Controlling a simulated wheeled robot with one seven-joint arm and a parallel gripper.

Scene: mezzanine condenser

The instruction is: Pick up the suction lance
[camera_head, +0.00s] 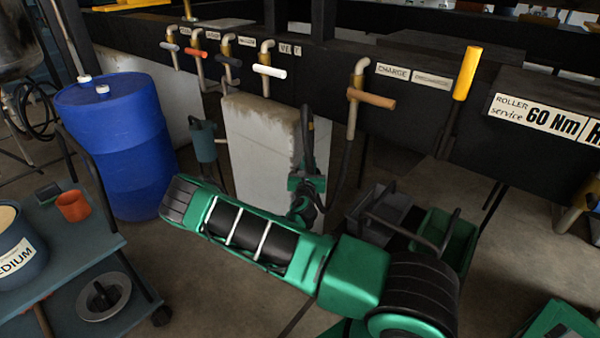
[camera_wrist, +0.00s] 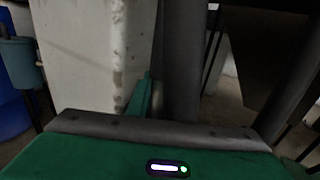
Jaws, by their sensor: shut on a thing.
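The suction lance looks like a dark, nearly upright tube (camera_head: 306,130), seen in front of the pale block. In the wrist view it is a thick dark grey tube (camera_wrist: 182,60) rising from my jaws. My green gripper (camera_head: 307,184) is shut on the lance at its lower part. In the wrist view a green finger (camera_wrist: 140,97) shows at the tube's left side, and the other finger is not clear. The lance's lower end is hidden behind my gripper and arm.
A pale worn block (camera_head: 262,150) stands behind the lance. A blue drum (camera_head: 118,140) is at left, a blue-grey cart (camera_head: 60,240) in front. Valves with coloured handles (camera_head: 372,98) line the dark beam. Grey (camera_head: 385,212) and green (camera_head: 445,238) bins sit right of my gripper.

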